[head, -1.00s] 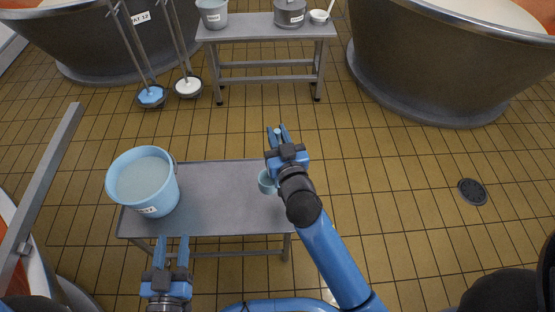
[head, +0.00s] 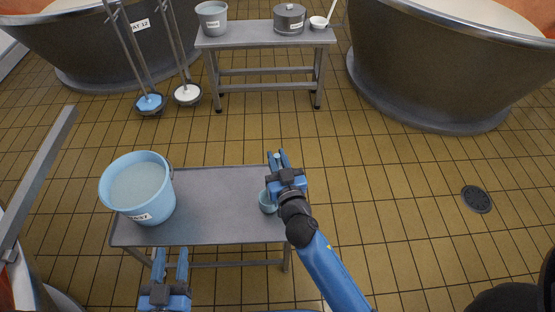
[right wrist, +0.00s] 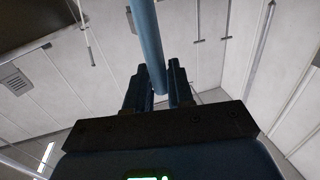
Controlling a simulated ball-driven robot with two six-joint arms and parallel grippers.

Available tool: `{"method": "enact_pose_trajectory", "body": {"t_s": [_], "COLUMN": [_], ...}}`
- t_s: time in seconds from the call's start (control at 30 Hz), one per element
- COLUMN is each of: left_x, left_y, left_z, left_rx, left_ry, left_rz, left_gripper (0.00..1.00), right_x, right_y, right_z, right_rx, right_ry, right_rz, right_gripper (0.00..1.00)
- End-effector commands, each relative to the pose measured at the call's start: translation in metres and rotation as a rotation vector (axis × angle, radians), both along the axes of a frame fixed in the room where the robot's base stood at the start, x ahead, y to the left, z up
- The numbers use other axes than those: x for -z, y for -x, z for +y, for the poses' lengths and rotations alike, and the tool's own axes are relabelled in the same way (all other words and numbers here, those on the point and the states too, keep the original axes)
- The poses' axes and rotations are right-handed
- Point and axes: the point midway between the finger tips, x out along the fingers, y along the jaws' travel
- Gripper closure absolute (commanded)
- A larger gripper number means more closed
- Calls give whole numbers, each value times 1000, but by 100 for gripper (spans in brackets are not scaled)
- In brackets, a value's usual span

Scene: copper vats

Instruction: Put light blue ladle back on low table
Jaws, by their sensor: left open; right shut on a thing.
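The light blue ladle (head: 267,204) shows its bowl just left of my right gripper, over the right end of the low table (head: 215,228). My right gripper (head: 279,158) is shut on the ladle's handle, which also shows between the fingers in the right wrist view (right wrist: 147,45). I cannot tell whether the bowl touches the table top or hangs just above it. My left gripper (head: 170,262) is open and empty, in front of the table's near edge.
A light blue bucket (head: 137,192) with a label stands on the left end of the low table. The middle of the table is clear. A further table (head: 260,41) holds a bucket, a lidded pot and a white ladle. Large copper vats (head: 430,75) stand beyond.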

Motion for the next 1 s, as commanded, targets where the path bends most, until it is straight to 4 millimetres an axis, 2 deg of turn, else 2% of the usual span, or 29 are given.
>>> {"method": "enact_pose_trajectory", "body": {"t_s": [0.23, 0.27, 0.4, 0.83, 1.0], "left_x": [5, 3, 3, -2, 8], "left_y": [0, 0, 0, 0, 0], "left_z": [0, 0, 0, 0, 0], "left_rx": [0, 0, 0, 0, 0], "left_ry": [0, 0, 0, 0, 0], "left_rz": [0, 0, 0, 0, 0], "left_gripper": [57, 57, 57, 57, 57], "right_x": [3, 2, 2, -2, 3], "right_y": [0, 0, 0, 1, 22], "right_z": [0, 0, 0, 0, -5], "right_rx": [0, 1, 1, 0, -1], "right_ry": [0, 0, 0, 1, 2], "right_rz": [-1, 0, 0, 0, 1], "right_gripper": [100, 73, 52, 52, 52]}}
